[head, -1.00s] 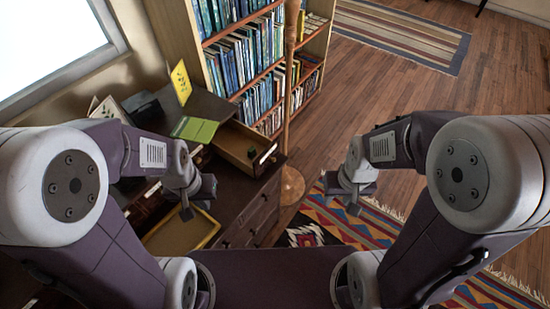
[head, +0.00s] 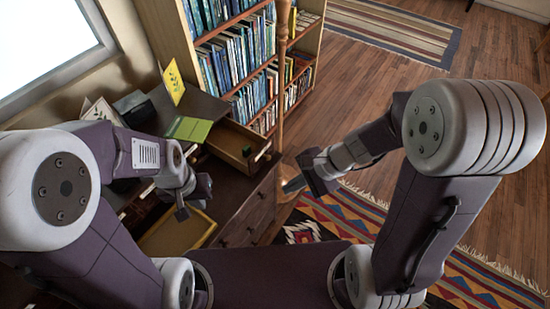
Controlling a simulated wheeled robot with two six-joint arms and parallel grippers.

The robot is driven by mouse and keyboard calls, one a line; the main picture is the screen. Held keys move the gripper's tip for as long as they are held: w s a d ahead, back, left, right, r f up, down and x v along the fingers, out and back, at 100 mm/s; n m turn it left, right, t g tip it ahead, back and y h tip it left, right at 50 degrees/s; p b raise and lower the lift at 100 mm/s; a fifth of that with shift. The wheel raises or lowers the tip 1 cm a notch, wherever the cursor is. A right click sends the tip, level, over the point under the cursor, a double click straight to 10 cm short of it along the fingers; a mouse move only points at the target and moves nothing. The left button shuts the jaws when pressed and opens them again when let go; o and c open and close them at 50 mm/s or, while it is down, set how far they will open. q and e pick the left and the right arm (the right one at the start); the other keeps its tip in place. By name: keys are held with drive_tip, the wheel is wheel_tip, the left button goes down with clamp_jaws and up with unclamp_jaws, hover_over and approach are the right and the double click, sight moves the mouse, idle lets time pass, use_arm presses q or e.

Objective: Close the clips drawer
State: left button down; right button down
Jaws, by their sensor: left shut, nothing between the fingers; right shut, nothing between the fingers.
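The open clips drawer (head: 238,144) sticks out of the top right of the dark wooden desk (head: 207,103). Its front panel carries a pale label or handle (head: 263,151), and a small green item (head: 246,151) lies inside. My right gripper (head: 291,186) is shut and empty, just to the right of and in front of the drawer front, with a gap between them. My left gripper (head: 182,214) is shut and empty, over the desk's lower area left of the drawers, above the yellow tray.
A yellow-rimmed tray (head: 178,234) lies below my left gripper. Closed drawers (head: 246,217) are under the open one. A green folder (head: 188,129) and yellow card (head: 173,82) are on the desk. A bookshelf (head: 240,60) and wooden pole (head: 283,70) stand behind. Patterned rug (head: 350,213) covers floor.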

drive_tip(key=w+d+m+t+y, duration=0.1)
drive_tip(key=w+m+t+y, duration=0.15)
drive_tip(key=w+m, duration=0.6)
drive_tip(key=m+t+h, duration=0.2)
drive_tip(key=m, duration=0.3)
approach(270, 159)
drive_tip(key=d+f+x, duration=0.1)
drive_tip(key=x, duration=0.4)
drive_tip(key=shift+w+a+f+n+y, duration=0.15)
drive_tip(key=shift+w+a+n+y, duration=0.1)
drive_tip(key=shift+a, duration=0.35)
